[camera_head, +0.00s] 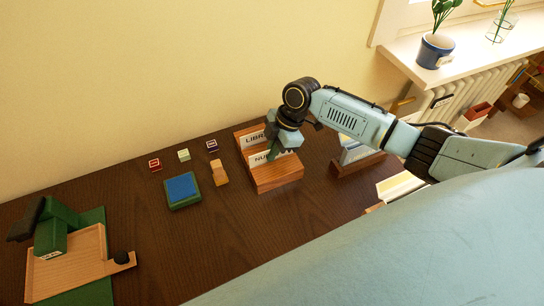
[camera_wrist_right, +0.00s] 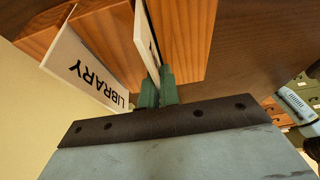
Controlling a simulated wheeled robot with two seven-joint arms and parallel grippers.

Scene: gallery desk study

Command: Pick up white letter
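Two white letters stand in a wooden letter holder (camera_head: 276,178) on the dark desk. The back one, marked LIBRARY (camera_head: 252,138), also shows in the wrist view (camera_wrist_right: 92,75). The front one, marked with letters starting NU (camera_head: 260,160), is partly hidden by my right gripper (camera_head: 279,150). In the wrist view, the green fingertips of the right gripper (camera_wrist_right: 158,90) are close together, with the lower edge of the front white letter (camera_wrist_right: 147,42) between them. That letter is still within the holder. My left gripper is not in view.
Left of the holder are a blue pad (camera_head: 182,189), a wooden block (camera_head: 220,173) and several small stamps. A green device on a wooden tray (camera_head: 75,265) stands far left. Another wooden holder (camera_head: 358,163) stands to the right. The desk's middle front is clear.

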